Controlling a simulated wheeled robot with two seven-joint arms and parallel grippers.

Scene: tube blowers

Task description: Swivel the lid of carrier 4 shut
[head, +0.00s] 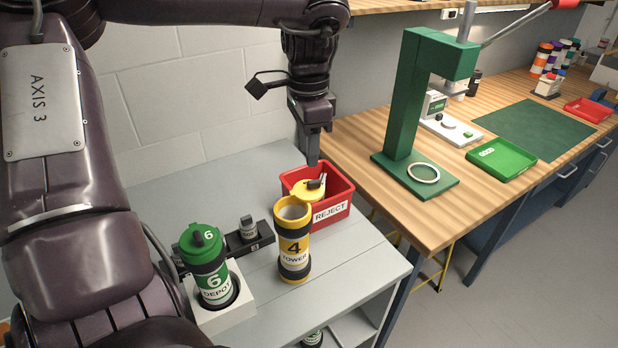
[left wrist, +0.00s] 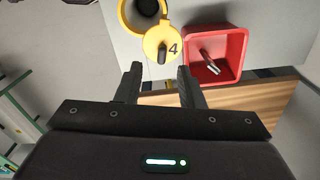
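Carrier 4 (head: 294,248) is a yellow tube with dark bands, marked 4 and TOWER, standing upright on the grey bench. Its mouth is open. Its yellow lid (head: 306,191) is swung out to the side, toward the red bin. In the left wrist view the lid (left wrist: 158,38) shows a 4 and a dark knob, beside the carrier's open rim (left wrist: 126,17), with something dark inside. My left gripper (head: 312,160) points down above the lid. In the left wrist view the gripper (left wrist: 160,84) is open and empty, its fingertips apart just short of the knob. My right gripper is out of view.
A red REJECT bin (head: 332,212) stands close behind carrier 4 with a small item in it. A wooden table (head: 350,145) with a green press (head: 405,110) is at right.

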